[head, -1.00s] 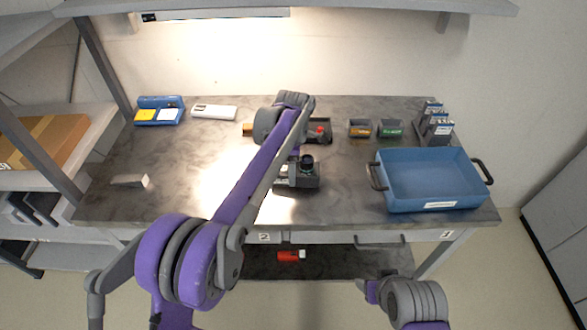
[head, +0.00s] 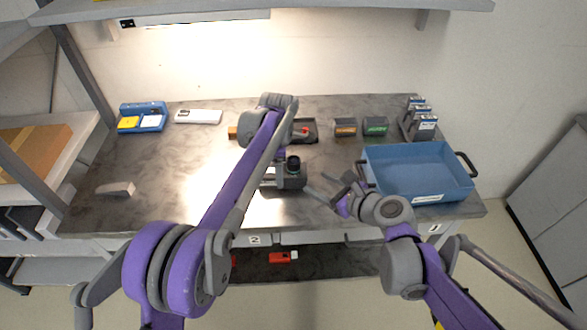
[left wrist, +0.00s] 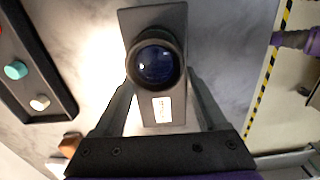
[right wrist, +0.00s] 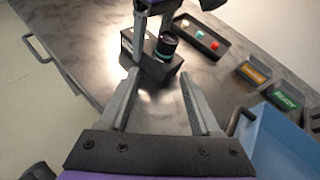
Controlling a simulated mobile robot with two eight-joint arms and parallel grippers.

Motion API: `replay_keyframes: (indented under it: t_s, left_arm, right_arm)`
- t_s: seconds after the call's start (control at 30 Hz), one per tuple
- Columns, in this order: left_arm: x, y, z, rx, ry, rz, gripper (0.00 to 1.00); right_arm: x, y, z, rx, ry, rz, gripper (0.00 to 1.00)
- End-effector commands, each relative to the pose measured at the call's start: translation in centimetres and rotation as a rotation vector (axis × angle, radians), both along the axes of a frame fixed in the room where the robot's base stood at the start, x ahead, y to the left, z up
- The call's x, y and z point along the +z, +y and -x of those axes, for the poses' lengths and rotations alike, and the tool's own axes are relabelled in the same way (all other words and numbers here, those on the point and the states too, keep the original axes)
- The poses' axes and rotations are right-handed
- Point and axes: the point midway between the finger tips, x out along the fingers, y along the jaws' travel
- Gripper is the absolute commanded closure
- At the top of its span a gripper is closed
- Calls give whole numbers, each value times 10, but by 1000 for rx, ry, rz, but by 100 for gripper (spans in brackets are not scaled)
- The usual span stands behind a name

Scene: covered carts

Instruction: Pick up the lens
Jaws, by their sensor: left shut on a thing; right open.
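The lens (head: 293,165) is a short black cylinder with a dark blue glass face. It stands upright at a dark grey labelled block (head: 291,182) near the table's front middle. In the left wrist view the lens (left wrist: 155,58) faces the camera, and my left gripper (left wrist: 158,80) has one finger on each side, shut on it. The lens (right wrist: 167,44) and block (right wrist: 150,66) also show in the right wrist view. I cannot tell whether the lens is clear of the block. My right gripper (head: 322,195) is open and empty, to the right of the block.
A blue bin (head: 417,173) with dark handles stands at the table's right. A dark tray (right wrist: 202,36) with coloured pieces lies behind the block. Small labelled boxes (head: 360,127) stand at the back. The table's left middle is clear.

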Motion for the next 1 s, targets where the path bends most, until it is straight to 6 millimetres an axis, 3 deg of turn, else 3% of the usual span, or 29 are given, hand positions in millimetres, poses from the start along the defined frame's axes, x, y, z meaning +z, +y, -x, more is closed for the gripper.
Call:
replay_keyframes:
  t_s: [0.23,0.5,0.77,1.0]
  left_arm:
    - [-1,0,0,0,-1,0,82]
    - [-1,0,0,0,-1,0,82]
    - [-1,0,0,0,-1,0,82]
    - [0,0,0,0,-1,0,82]
  right_arm:
    - [0,4,-23,-77,46,-159,36]
    - [-16,27,-57,-76,46,-158,36]
    - [-23,38,-72,-76,46,-156,36]
    - [-33,58,-100,-76,46,-156,36]
